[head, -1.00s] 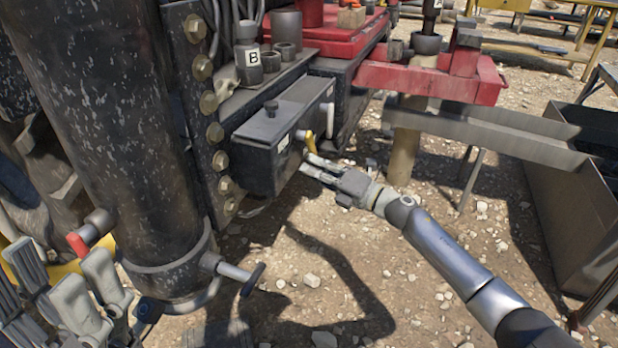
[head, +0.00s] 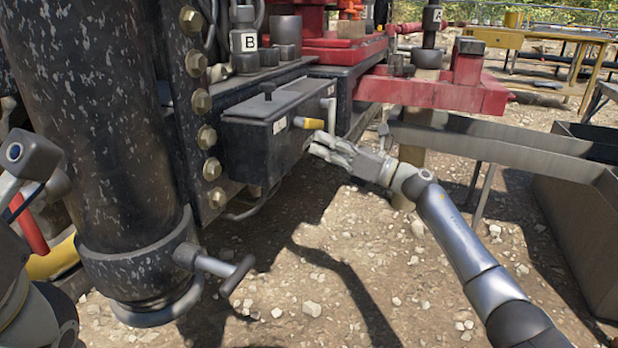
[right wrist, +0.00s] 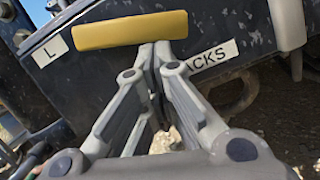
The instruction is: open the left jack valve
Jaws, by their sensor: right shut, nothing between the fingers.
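The left jack valve's yellow handle (head: 308,123) is on the front of a dark valve box (head: 250,135). It lies nearly level in the head view. In the right wrist view the yellow handle (right wrist: 130,30) runs across the top, beside an "L" label and a partly covered label ending in "ACKS". My right gripper (head: 315,146) is shut and empty just below the handle. Its fingertips (right wrist: 155,50) overlap the handle's lower edge in the wrist view; I cannot tell whether they touch. Part of my left gripper (head: 28,165) shows at the left edge, its fingertips unclear.
A pale handle (head: 330,115) sits right of the yellow one. A thick black cylinder (head: 110,130) with a protruding T-bar (head: 235,275) stands at left. A metal trough (head: 490,143) and a dark bin (head: 575,220) are at right. Gravel lies open below the box.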

